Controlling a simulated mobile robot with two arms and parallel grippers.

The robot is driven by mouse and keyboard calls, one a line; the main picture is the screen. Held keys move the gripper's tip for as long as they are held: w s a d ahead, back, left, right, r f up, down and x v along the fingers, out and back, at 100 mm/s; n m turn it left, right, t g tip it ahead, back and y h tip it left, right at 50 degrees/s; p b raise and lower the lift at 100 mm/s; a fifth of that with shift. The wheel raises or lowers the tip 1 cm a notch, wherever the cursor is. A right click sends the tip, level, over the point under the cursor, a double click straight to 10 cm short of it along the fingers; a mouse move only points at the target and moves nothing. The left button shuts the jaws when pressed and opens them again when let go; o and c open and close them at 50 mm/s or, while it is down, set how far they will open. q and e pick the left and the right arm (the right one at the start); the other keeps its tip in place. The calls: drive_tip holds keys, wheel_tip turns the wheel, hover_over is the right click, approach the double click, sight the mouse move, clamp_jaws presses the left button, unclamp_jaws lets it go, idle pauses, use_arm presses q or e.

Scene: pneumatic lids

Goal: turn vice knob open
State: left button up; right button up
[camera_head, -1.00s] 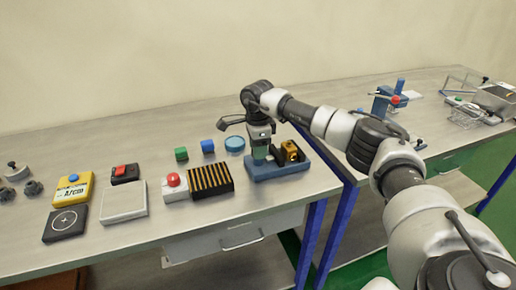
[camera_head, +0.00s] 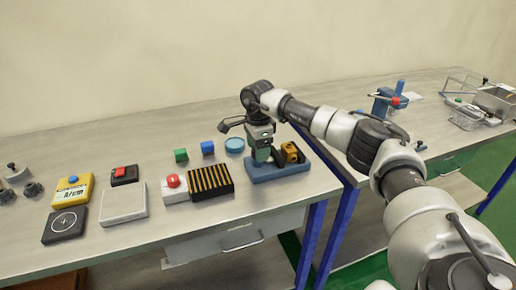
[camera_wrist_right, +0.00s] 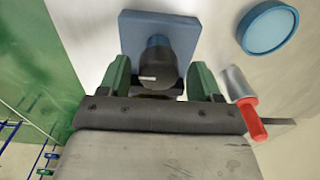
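The vice has a blue base (camera_head: 268,176) with a gold-yellow block (camera_head: 291,153) at its right end, near the front right corner of the left table. My right gripper (camera_head: 263,154) points down over the left part of the base and hides what is under it. In the right wrist view a dark round knob (camera_wrist_right: 158,66) with a pale mark stands on the blue base (camera_wrist_right: 135,25). The green fingers of my right gripper (camera_wrist_right: 160,85) are spread on both sides of the knob, with a narrow gap on each side. My left gripper is not in view.
A black-and-yellow striped block (camera_head: 211,182) and a red-button box (camera_head: 174,188) are nearby. A red-ended grey rod (camera_wrist_right: 250,118) is close beside my right finger.

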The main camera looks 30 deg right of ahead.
drive_tip(key=shift+f, duration=0.1)
wheel_tip(320, 180, up, 11)
drive_tip(key=shift+f+b, duration=0.1)
drive_tip(key=shift+b, duration=0.6)
idle(0.4)
